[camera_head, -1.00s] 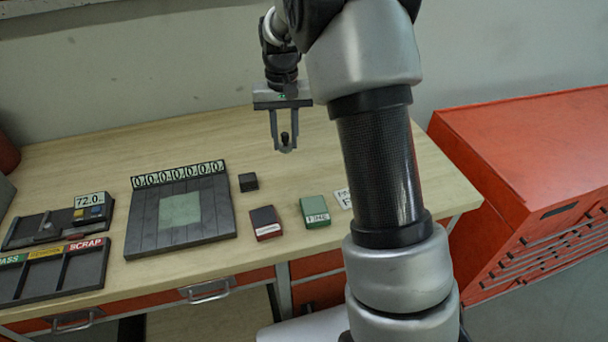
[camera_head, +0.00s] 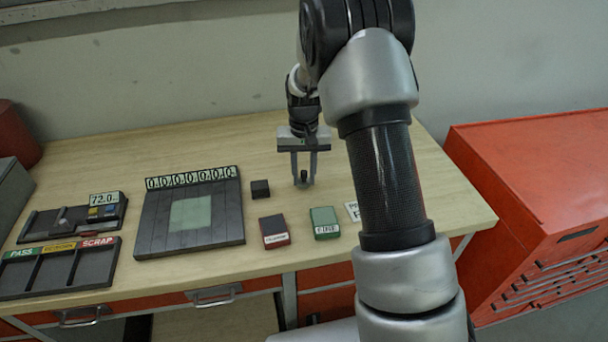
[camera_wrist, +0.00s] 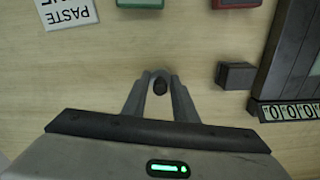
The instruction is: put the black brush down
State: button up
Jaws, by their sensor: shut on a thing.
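My gripper (camera_head: 304,182) is shut on the black brush (camera_head: 304,176), a small dark piece between the fingertips. In the wrist view the brush (camera_wrist: 160,86) shows as a dark rounded end between the two grey fingers. My gripper points down over the bare wooden table top (camera_head: 400,190), behind the green box. I cannot tell whether the brush touches the table.
A small black block (camera_head: 260,189) lies left of my gripper. A dark red box (camera_head: 274,231), a green box (camera_head: 324,222) and a white label card (camera_head: 353,211) lie in front. A slatted dark board (camera_head: 160,230) and a sorting tray (camera_head: 118,262) are further left.

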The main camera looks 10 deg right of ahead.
jog(key=shift+f, duration=0.15)
jog(key=shift+f, duration=0.15)
jog(key=o, duration=0.9)
